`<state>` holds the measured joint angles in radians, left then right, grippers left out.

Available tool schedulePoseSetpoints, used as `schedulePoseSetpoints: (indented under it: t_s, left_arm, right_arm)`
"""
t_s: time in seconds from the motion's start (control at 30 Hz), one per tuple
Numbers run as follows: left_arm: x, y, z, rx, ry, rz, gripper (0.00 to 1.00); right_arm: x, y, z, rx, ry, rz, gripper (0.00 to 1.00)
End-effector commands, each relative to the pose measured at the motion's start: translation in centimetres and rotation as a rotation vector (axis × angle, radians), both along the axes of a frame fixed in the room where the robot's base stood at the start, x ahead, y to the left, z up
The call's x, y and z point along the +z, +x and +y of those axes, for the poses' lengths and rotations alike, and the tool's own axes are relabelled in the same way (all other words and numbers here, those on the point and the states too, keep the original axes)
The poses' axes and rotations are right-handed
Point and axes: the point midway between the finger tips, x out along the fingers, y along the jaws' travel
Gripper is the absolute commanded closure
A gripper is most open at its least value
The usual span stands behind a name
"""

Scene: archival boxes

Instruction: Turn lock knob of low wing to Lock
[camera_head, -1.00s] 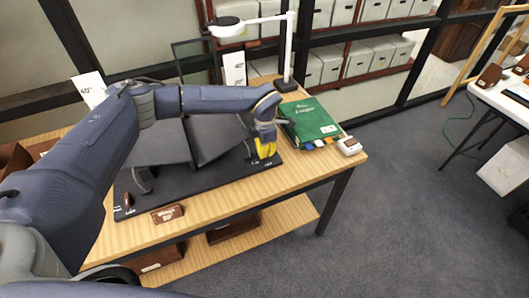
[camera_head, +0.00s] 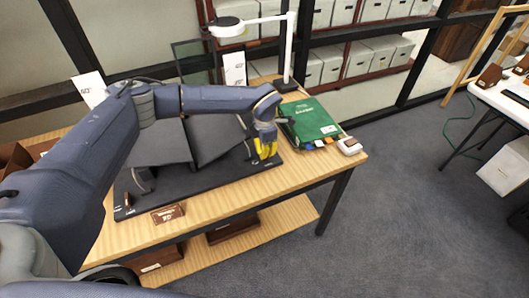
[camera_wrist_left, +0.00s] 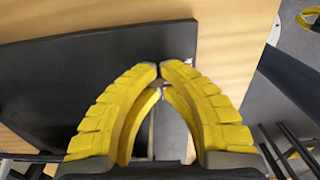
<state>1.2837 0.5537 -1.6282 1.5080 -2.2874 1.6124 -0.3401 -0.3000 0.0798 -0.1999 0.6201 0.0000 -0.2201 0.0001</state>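A black cradle with two dark wings stands on the table; the left wing (camera_head: 160,143) and right wing (camera_head: 214,140) are tilted. Its black base plate (camera_head: 195,190) also shows in the wrist view (camera_wrist_left: 100,85). My left gripper (camera_head: 267,151) points down at the base's right end. In the wrist view its yellow fingertips (camera_wrist_left: 159,72) nearly meet around a small brown piece (camera_wrist_left: 157,83), apparently the lock knob, mostly hidden. Small white labels by the gripper are too small to read. Another brown knob (camera_head: 127,199) is at the base's left end. My right gripper cannot be clearly identified; yellow bits show at the wrist view's right edge.
A green book (camera_head: 313,122) with coloured tabs lies right of the gripper, close by. A white device (camera_head: 349,146) sits at the table's right corner. A white lamp (camera_head: 289,50) stands behind. A brown sign block (camera_head: 168,213) lies at the front edge.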

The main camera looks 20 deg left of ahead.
Motion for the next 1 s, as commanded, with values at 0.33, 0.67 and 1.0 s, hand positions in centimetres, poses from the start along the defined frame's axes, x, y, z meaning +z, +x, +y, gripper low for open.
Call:
schedulePoseSetpoints:
  t_s: [0.33, 0.67, 1.0]
  left_arm:
    - [-0.04, 0.03, 0.03, 0.001, 0.001, -0.001, 0.62]
    - [-0.08, 0.04, 0.06, 0.002, 0.001, -0.001, 0.47]
    - [-0.04, -0.01, 0.01, 0.0, 0.0, 0.0, 0.31]
  right_arm:
    - [0.0, -0.01, -0.01, 0.0, 0.0, 0.0, 1.0]
    - [0.0, -0.01, -0.01, 0.0, 0.0, 0.0, 1.0]
    - [-0.01, -0.01, -0.21, 0.001, -0.002, 0.0, 1.0]
